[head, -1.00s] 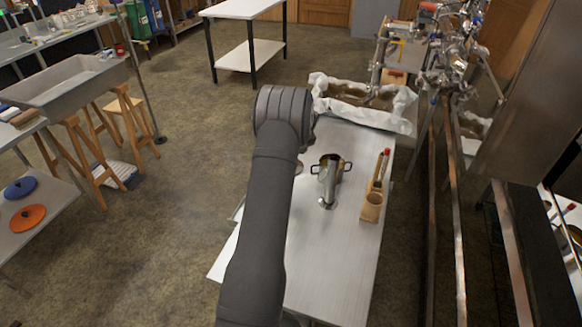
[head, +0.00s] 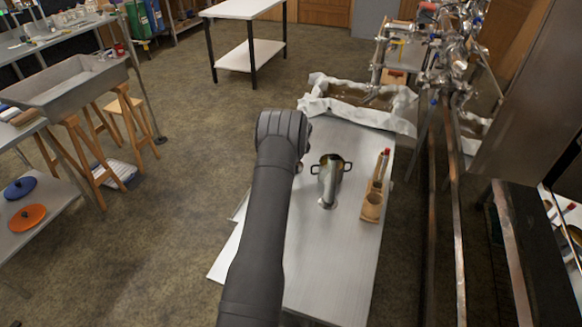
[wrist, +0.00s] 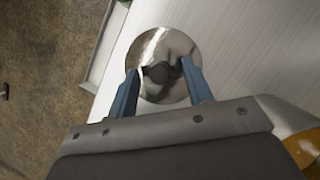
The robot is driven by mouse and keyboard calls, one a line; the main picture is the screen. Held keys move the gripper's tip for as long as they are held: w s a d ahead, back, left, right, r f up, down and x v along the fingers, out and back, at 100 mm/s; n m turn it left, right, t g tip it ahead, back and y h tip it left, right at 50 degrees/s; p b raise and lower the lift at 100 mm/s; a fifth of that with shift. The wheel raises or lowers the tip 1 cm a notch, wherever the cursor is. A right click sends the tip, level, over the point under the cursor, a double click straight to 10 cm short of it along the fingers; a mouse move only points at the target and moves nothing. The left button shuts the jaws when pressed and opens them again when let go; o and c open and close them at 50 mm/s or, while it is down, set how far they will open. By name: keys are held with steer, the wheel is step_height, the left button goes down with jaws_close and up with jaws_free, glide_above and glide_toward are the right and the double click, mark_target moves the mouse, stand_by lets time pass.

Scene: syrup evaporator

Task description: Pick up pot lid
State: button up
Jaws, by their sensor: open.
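The pot lid (wrist: 164,48) is a round, shiny metal disc with a dark knob (wrist: 158,73) in its middle. It lies on the metal table in the wrist view. My gripper (wrist: 160,68) is open, with one blue finger on each side of the knob and the fingertips over the lid. I cannot tell whether the fingers touch it. In the head view my arm hides most of the lid and the gripper.
A two-handled metal pot (head: 331,167) stands to the right on the metal table (head: 335,255). A wooden holder (head: 374,195) is further right. A cloth-lined tub (head: 345,92) sits behind. The table's front part is clear.

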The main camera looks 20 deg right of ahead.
jaws_close()
steer(key=shift+r, duration=0.1)
